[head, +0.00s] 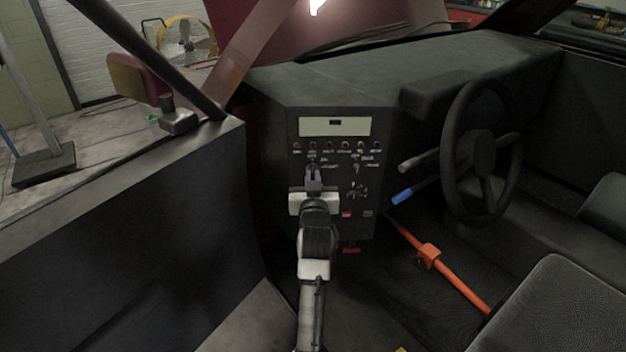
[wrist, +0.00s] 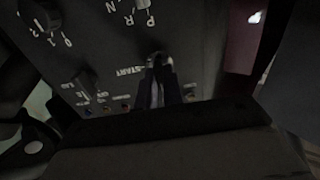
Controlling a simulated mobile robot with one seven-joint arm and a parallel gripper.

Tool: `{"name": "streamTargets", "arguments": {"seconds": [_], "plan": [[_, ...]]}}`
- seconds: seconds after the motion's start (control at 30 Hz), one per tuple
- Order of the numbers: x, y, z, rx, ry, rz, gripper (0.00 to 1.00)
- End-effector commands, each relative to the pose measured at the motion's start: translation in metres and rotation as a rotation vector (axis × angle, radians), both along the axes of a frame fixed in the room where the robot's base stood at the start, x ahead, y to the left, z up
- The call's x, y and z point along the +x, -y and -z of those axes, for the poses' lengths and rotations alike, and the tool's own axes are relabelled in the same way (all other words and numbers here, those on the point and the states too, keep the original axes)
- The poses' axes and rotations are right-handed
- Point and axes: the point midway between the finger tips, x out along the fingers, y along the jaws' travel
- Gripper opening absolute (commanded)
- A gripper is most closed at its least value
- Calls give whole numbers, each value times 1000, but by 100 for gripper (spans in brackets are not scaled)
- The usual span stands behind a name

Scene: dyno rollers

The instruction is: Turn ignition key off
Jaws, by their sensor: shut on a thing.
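My gripper (head: 314,176) is at the upper left of the dark control panel (head: 338,220) in the head view, its fingers pointing into the panel face. In the wrist view my gripper (wrist: 160,88) is shut on a small part at the panel beside an upside-down START label. I take this part to be the ignition key (wrist: 156,61); the fingers hide most of it. Its turn angle cannot be told. In the head view the key is hidden behind my gripper.
A row of small coloured lights runs above my gripper. A steering wheel (head: 482,150) and a blue-ended lever (head: 402,197) stand to the right. An orange bar (head: 460,286) crosses the floor. The wrist view shows a round knob (wrist: 42,16) and a P-R-N selector.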

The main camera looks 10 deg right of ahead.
Motion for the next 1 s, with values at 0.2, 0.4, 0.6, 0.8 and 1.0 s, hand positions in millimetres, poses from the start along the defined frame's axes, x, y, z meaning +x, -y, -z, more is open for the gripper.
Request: {"name": "streamTargets", "arguments": {"seconds": [0.2,0.4,0.6,0.8,1.0], "plan": [[0,0,1,-2,-1,0,20],[0,0,0,-1,-1,0,31],[-2,0,1,0,-1,0,31],[-26,-6,2,-1,0,1,31],[-70,-16,4,0,-1,1,31]]}}
